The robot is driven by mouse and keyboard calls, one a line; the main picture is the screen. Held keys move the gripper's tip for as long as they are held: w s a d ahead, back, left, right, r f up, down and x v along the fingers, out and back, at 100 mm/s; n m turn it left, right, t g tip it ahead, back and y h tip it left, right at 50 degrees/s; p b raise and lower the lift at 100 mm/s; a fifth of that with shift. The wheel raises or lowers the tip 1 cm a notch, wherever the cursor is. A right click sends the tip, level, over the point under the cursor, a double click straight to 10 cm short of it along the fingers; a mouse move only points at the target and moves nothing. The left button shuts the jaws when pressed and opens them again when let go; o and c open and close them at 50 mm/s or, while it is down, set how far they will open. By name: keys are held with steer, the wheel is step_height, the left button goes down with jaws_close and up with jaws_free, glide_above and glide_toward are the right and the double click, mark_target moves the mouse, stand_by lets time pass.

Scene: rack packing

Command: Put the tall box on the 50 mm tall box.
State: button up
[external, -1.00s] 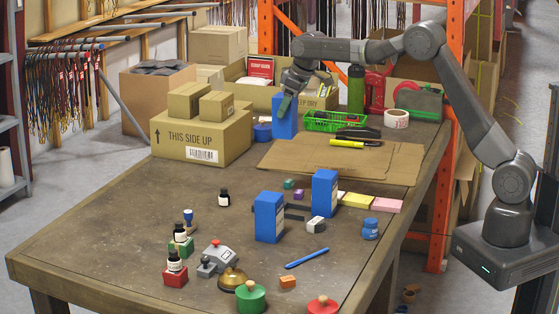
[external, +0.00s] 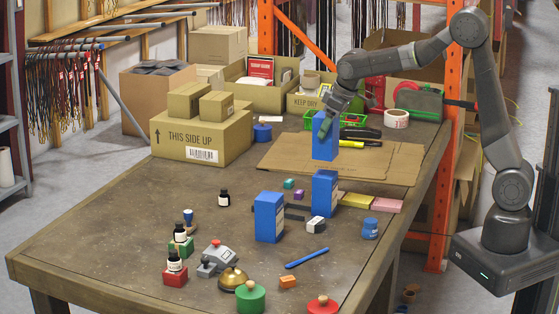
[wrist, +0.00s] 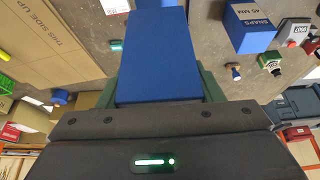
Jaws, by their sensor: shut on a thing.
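My gripper (external: 326,122) is shut on a tall blue box (external: 324,145) and holds it upright, in line with the cardboard sheet; its exact height is hard to tell. The held box (wrist: 158,60) fills the middle of the wrist view. Two more blue boxes stand upright on the table, a front left box (external: 269,217) and a right box (external: 324,194). Their labels are too small to read in the external view. In the wrist view, a blue box marked SNAPS 45 MM (wrist: 250,28) is at the upper right. No 50 mm label is readable.
A flat cardboard sheet (external: 285,157) lies behind the two standing boxes. A white and black block (external: 316,225), a blue jar (external: 370,229) and yellow notes (external: 356,201) are close to them. A large carton (external: 195,137) stands back left.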

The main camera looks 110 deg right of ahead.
mark_target(328, 141)
steer(key=shift+f, duration=2.5)
steer(key=shift+f, duration=0.15)
steer(key=o, duration=1.3)
steer(key=shift+r, duration=0.3)
steer(key=v, duration=1.1)
steer(key=shift+s+a+r, duration=0.15)
steer(key=shift+r, duration=0.15)
